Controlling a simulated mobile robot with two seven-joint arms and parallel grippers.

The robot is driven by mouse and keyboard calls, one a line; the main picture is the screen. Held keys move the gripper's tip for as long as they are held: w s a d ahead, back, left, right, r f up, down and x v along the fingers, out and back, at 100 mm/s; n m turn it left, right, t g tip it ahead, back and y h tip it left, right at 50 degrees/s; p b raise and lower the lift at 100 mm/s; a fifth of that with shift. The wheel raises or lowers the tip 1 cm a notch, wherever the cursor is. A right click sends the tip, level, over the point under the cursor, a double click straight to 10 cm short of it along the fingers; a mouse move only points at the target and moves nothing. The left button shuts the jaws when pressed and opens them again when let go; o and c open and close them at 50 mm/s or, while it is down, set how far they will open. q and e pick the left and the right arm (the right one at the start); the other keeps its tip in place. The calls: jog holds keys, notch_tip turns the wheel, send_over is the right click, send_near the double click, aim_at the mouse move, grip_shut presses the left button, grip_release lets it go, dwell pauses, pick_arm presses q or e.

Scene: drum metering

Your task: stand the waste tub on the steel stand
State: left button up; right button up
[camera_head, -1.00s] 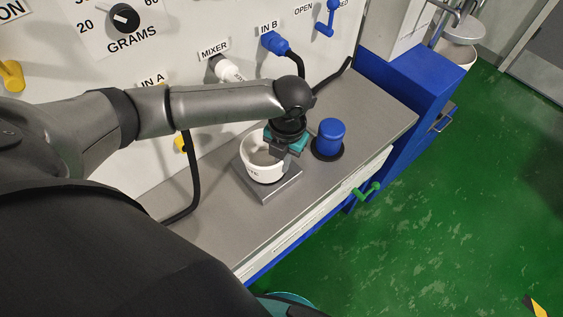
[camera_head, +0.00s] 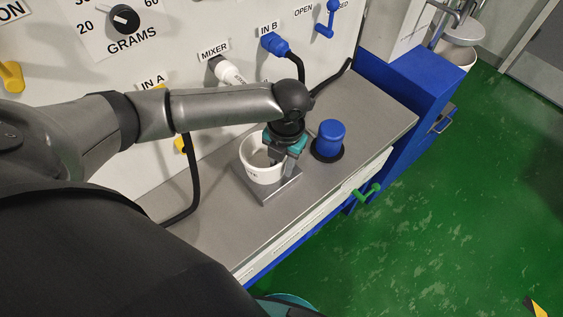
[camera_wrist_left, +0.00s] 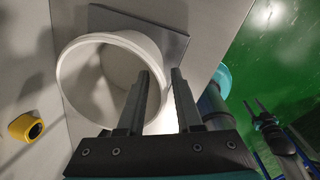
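The white waste tub (camera_head: 254,170) stands upright on the square steel stand (camera_head: 268,198) on the grey bench. The tub (camera_wrist_left: 95,85) also shows in the left wrist view, over the stand's plate (camera_wrist_left: 165,38). My left gripper (camera_head: 282,160) is at the tub's right rim with its fingers pointing down. In the left wrist view its fingers (camera_wrist_left: 160,72) are apart, with one inside the tub and one outside the wall. The fingers hide part of the rim. My right gripper (camera_wrist_left: 254,101) shows small at the right of that view, with its fingers apart and empty.
A blue capped container (camera_head: 330,138) stands on a black round base just right of the stand. Hoses run from the wall panel to the bench. A green handle (camera_head: 367,190) juts from the bench's front. The front left of the bench is clear.

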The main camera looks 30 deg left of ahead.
pick_arm(q)
notch_tip(320, 180, up, 12)
jog(key=p, duration=0.2)
jog(key=shift+d, duration=0.4)
